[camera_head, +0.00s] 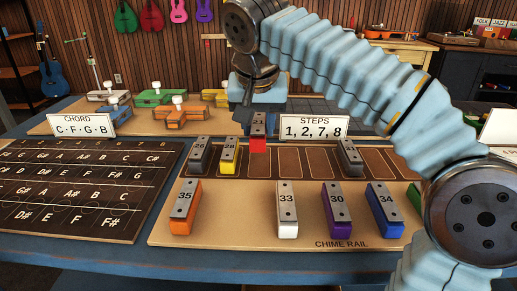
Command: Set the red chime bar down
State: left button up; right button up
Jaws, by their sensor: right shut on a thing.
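The fingertips are mostly hidden behind the wrist and the bar. The bar is over the far row of the chime rail (265,255), just right of the yellow bar 28 (229,168). Its lower end seems slightly above the slot; I cannot tell whether it touches. My left gripper is not in view.
A grey bar 26 (199,155) and a dark bar (350,158) stand in the far row, with bare slots (290,163) between. Orange 35 (181,222), white 33 (287,228), purple 30 (337,226) and blue 34 (385,226) stand in front. The steps sign (314,128) is close behind.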

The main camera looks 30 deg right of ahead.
aim_at(260, 157)
jog(key=w+f, duration=0.1)
jog(key=d+f, duration=0.1)
jog(key=shift+w+d+f, duration=0.1)
jog(key=shift+w+f, duration=0.25)
jog(key=b+x, duration=0.1)
jog(key=x, duration=0.3)
jog(key=shift+f, duration=0.5)
jog(key=shift+f, duration=0.1)
jog(key=shift+f, duration=0.15)
jog(key=o, duration=1.1)
jog(key=shift+s, duration=0.1)
jog(key=shift+c, duration=0.2)
